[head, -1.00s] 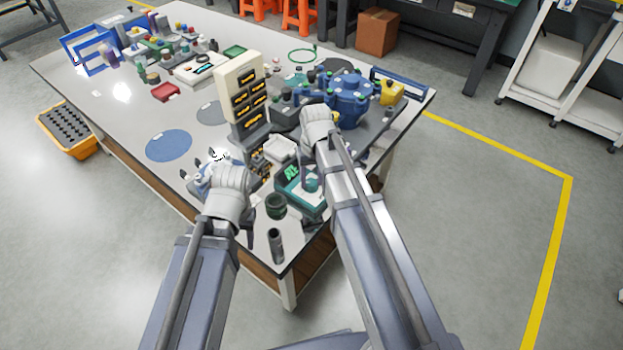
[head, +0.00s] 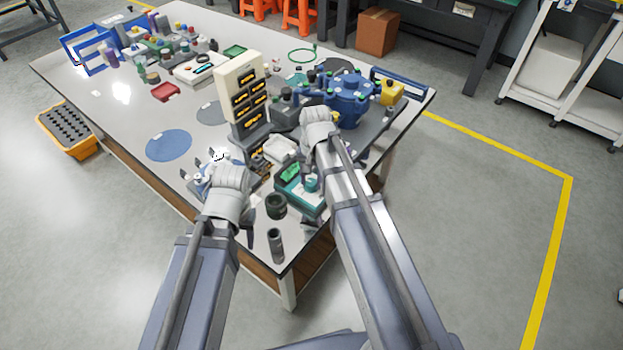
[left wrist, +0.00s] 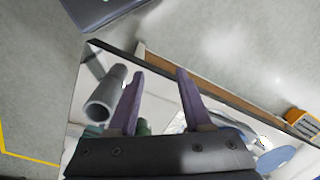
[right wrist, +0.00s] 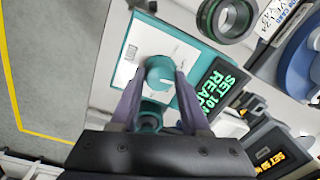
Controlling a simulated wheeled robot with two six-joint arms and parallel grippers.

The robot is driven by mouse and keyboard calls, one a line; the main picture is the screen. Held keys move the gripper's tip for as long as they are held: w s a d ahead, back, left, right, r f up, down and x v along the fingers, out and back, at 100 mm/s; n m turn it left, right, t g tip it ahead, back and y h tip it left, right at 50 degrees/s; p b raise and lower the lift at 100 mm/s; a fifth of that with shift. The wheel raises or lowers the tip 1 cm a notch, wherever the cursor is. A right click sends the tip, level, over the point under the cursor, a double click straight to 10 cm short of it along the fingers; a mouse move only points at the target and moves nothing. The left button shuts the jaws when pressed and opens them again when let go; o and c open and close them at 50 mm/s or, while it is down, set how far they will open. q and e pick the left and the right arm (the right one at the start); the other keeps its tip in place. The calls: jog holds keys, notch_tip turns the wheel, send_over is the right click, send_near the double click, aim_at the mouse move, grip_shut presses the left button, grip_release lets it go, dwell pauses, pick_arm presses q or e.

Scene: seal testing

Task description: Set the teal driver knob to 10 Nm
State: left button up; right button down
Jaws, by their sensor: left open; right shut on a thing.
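The teal driver unit (head: 299,196) stands at the table's near corner. In the right wrist view its round teal knob (right wrist: 160,72) sits on a white dial plate (right wrist: 135,68). My right gripper (right wrist: 159,84) is shut on the knob, one finger on each side. The dial marks are too small to read. The display (right wrist: 222,88) beside it shows green text, "SET 10 N…" and "READY", partly cut off. My left gripper (left wrist: 159,76) is open and empty above the table's left near edge.
A dark green ring-shaped cup (head: 276,206) and a dark cylinder (head: 276,243) stand between my arms. A beige rack (head: 238,88) and a blue pump-like housing (head: 350,97) are behind the unit. Another display with orange text (right wrist: 272,155) is close to the right gripper.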

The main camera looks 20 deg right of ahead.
aim_at(313, 182)
jog(key=shift+m, duration=0.7)
jog(key=shift+c, duration=1.9)
grip_release()
notch_tip(313, 182, up, 8)
jog(key=p, duration=0.8)
jog(key=shift+s+d, duration=0.15)
jog(key=shift+f, duration=0.1)
